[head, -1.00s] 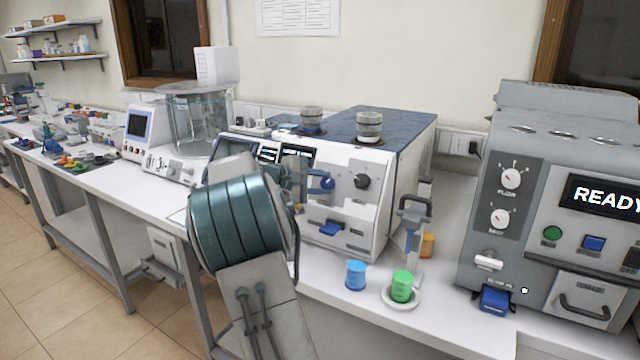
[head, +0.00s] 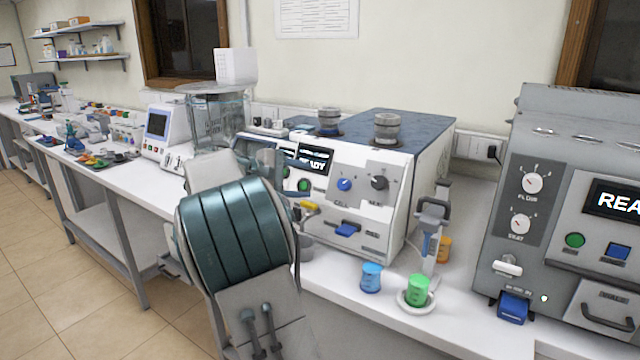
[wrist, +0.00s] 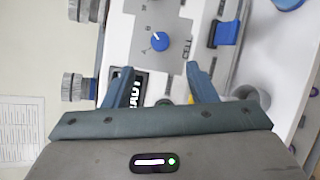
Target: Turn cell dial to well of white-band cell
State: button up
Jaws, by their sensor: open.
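The cell dial is a blue knob (head: 345,184) on the white machine's front, above the word CELL; it also shows in the wrist view (wrist: 159,42). Its white pointer mark points to the upper left in the wrist view; the small letters around it are hard to read. The white-band cell (head: 387,127) stands on the machine's top at the right, and the blue-band cell (head: 330,120) stands left of it. My gripper (wrist: 159,70) is open and empty, its fingertips apart on both sides just short of the dial. In the head view my arm partly hides it.
A black knob (head: 380,183) sits right of the dial. A blue lever (head: 347,230) and a yellow part (head: 309,206) are below. A blue cup (head: 371,278) and a green cup (head: 417,291) stand on the bench in front. A grey machine (head: 530,240) is at the right.

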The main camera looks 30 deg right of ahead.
jog(key=shift+v, duration=1.4)
jog(key=shift+s, duration=0.15)
